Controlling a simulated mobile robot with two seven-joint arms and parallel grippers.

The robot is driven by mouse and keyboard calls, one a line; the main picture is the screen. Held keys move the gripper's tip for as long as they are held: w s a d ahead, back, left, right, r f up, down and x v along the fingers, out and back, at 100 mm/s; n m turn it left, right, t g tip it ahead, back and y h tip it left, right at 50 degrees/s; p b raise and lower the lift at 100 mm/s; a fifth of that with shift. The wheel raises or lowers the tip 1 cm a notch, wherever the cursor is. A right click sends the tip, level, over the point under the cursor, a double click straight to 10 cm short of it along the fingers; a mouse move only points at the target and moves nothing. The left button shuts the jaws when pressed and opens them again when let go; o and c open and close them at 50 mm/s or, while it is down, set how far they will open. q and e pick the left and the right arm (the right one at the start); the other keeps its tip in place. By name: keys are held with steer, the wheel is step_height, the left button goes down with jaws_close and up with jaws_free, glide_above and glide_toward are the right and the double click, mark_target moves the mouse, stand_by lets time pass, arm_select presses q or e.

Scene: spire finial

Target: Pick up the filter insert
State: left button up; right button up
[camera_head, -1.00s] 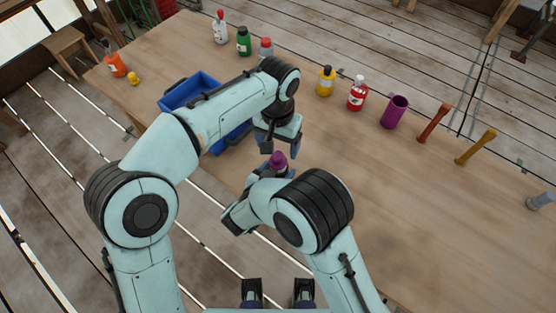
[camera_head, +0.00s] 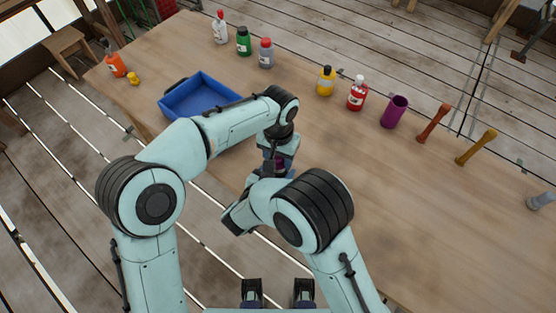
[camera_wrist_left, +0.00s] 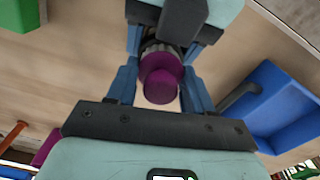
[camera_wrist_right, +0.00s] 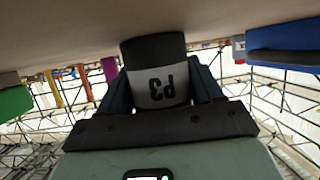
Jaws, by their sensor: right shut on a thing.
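A dark canister with a white band marked "P3" (camera_wrist_right: 160,82), which I take to be the filter insert, is between the fingers of my right gripper (camera_wrist_right: 158,95), shut on it. My left gripper (camera_head: 279,158) is directly over the canister. In the left wrist view its blue fingers (camera_wrist_left: 161,72) stand on either side of the purple top and look open. In the head view the arms hide most of the canister.
A purple cup (camera_head: 395,111), a red bottle (camera_head: 357,94), a yellow bottle (camera_head: 326,81), a green bottle (camera_head: 243,42) and a grey bottle (camera_head: 266,54) stand along the far side. The table's right-hand middle is clear.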

arm_select(q)
steer(key=shift+c, duration=1.3)
arm_select(e)
steer(key=o, duration=1.2)
arm_select(q)
step_height(320, 180, up, 13)
arm_select(e)
steer(key=shift+s, duration=0.1)
steer(key=v, duration=1.2)
steer(key=shift+d, duration=0.1)
